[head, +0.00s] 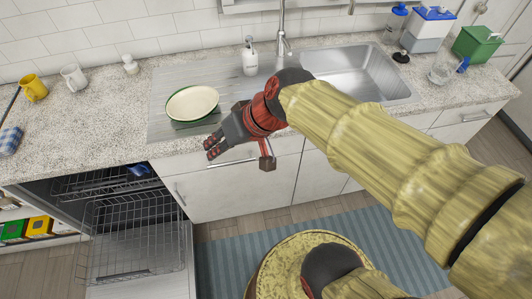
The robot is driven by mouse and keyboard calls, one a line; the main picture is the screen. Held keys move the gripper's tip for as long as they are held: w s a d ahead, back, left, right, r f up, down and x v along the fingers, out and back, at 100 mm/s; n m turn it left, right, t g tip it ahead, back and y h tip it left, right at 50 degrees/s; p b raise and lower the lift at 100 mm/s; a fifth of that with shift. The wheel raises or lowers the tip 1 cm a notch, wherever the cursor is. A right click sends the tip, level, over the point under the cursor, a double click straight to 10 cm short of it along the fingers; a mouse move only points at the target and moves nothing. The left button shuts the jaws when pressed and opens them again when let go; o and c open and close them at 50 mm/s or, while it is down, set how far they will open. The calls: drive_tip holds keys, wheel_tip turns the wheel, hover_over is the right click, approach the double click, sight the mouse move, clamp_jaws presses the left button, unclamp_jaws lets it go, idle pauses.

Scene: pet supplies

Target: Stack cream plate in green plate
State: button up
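A cream plate (192,102) lies on the ribbed steel drainboard left of the sink. Green shows around its edge and below its front side; this looks like the green plate (194,123) under it, mostly hidden. I cannot tell how evenly the cream plate sits in it. My gripper (211,148) is in front of the plates, to their lower right, near the counter's front edge. It appears apart from both plates, and I see nothing held in it.
A soap dispenser (250,57) and faucet (283,35) stand behind the sink basin (370,75). Yellow (34,88) and white (74,78) mugs stand at left. A dishwasher rack (130,235) is pulled out below. Containers and a glass (442,68) stand at right. The left counter has free room.

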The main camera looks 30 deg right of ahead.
drive_tip(key=s+d+r+h, duration=0.1)
drive_tip(key=s+d+h, duration=0.3)
drive_tip(key=s+d, duration=0.3)
drive_tip(key=shift+s+d, duration=0.25)
drive_tip(key=shift+s, duration=0.45)
drive_tip(key=shift+r, duration=0.1)
drive_tip(key=shift+c, duration=0.5)
